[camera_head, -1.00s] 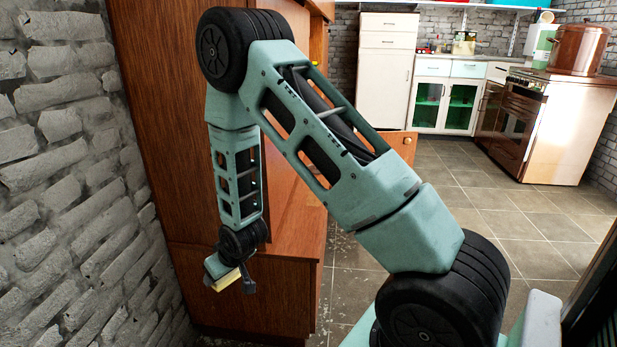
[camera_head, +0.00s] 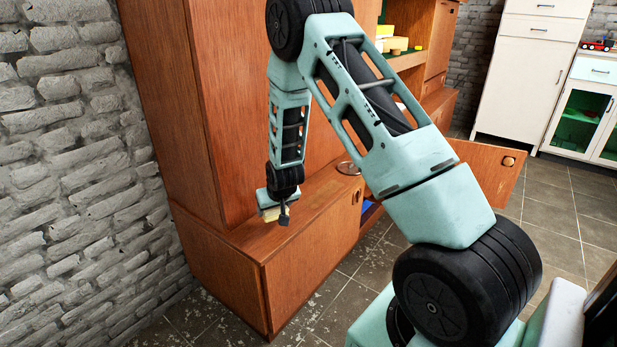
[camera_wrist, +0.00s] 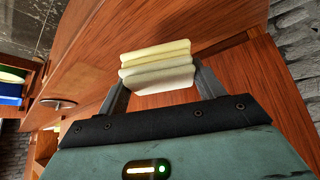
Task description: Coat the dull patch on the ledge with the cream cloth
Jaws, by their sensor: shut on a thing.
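My gripper (camera_head: 275,212) is shut on the folded cream cloth (camera_head: 268,213). In the wrist view the cloth (camera_wrist: 157,66) shows as a layered pad between the two fingers. The gripper hangs by the wooden ledge (camera_head: 318,207) of the teak wall unit, near its left part. I cannot tell whether the cloth touches the ledge. I cannot make out the dull patch in either view.
A round, shiny object (camera_head: 348,168) lies on the ledge, partly behind my arm. A cabinet door with a knob (camera_head: 486,172) stands open to the right. A grey brick wall (camera_head: 70,160) is at the left. Yellow items (camera_head: 392,42) sit on a shelf behind.

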